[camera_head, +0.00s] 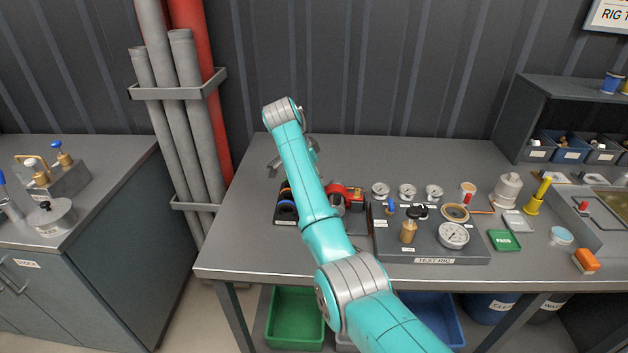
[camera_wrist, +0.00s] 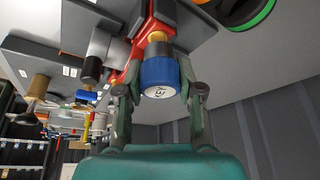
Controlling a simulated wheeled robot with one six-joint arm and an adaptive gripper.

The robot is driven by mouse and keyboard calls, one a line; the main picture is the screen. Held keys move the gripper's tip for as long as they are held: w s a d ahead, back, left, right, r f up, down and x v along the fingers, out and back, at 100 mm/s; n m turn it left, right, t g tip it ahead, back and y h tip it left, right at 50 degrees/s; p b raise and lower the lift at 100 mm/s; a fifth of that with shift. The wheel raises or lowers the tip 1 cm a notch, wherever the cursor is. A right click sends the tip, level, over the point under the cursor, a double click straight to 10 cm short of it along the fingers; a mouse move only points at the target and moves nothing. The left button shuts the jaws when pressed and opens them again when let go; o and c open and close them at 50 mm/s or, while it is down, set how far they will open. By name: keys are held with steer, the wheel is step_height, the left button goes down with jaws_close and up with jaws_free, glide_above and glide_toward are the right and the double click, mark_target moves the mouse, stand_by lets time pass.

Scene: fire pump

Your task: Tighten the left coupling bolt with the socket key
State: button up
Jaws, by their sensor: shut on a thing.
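The socket key (camera_wrist: 158,76), a blue cylinder with a white end marked KEY, is between the two fingers of my gripper (camera_wrist: 160,88) in the wrist view. My gripper is shut on it. Beyond the key a brass-coloured piece (camera_wrist: 157,37) meets the red body (camera_wrist: 146,14); I cannot tell whether the key is fully seated on a bolt. In the head view my gripper (camera_head: 292,158) is behind my arm, above the bench's back left. The red coupling part (camera_head: 354,193) shows right of my arm; the key and left bolt are hidden there.
A dark holder with coloured rings (camera_head: 286,212) stands left of the red part. The test rig (camera_head: 432,247) with gauges, valves and a brass knob is close on the right. Grey pipes (camera_head: 160,110) rise at the bench's left end. The bench's front left is clear.

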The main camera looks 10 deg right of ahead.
steer(key=shift+r, duration=1.7)
stand_by(0.5)
